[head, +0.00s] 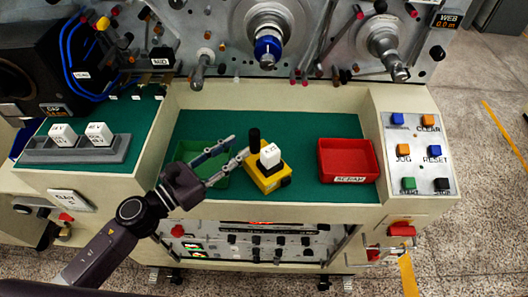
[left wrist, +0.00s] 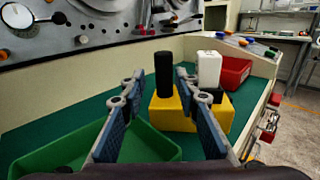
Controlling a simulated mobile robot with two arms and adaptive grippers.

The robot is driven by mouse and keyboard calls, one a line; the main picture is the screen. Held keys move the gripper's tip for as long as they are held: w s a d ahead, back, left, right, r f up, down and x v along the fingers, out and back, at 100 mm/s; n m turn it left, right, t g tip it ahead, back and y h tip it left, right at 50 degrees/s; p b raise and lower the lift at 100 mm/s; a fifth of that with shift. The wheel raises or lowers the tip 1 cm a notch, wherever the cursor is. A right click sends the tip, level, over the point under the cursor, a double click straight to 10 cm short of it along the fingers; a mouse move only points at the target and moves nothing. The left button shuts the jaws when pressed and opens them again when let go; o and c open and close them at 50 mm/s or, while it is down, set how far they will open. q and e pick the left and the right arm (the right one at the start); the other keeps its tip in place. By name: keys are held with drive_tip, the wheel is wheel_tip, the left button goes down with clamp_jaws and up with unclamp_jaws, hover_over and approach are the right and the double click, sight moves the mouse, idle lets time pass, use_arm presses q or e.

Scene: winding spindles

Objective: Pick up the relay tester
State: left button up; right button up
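The relay tester is likely the yellow box (head: 265,180) with a black upright post (head: 254,140) and a white block (head: 270,154) on top. It stands on the green mat, right of the green tray. In the left wrist view, the yellow box (left wrist: 172,114) is straight ahead and its black post (left wrist: 163,74) shows between my fingers. My left gripper (head: 239,147) is open, its fingertips just left of the post. Whether they touch it, I cannot tell. My right gripper is in neither view.
A green tray (left wrist: 60,135) lies under and beside my left fingers. A red bin (head: 347,161) stands to the right on the green mat (head: 225,122). A button panel (head: 419,150) is further right. A grey rack (head: 75,152) with two white blocks is at left.

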sight(250, 140)
use_arm(q)
drive_tip(key=shift+d+r+p, duration=0.4)
drive_tip(key=shift+d+r, duration=0.1)
drive_tip(key=shift+d, duration=0.15)
drive_tip(key=shift+p+x, duration=0.6)
drive_tip(key=shift+x, duration=0.35)
drive_tip(key=x, duration=0.1)
drive_tip(key=p+x, duration=0.1)
drive_tip(key=x, duration=0.2)
drive_tip(key=shift+a+f+p, duration=0.15)
drive_tip(key=shift+f+p, duration=0.15)
drive_tip(key=shift+f, duration=0.05)
drive_tip(key=c, duration=0.7)
clamp_jaws()
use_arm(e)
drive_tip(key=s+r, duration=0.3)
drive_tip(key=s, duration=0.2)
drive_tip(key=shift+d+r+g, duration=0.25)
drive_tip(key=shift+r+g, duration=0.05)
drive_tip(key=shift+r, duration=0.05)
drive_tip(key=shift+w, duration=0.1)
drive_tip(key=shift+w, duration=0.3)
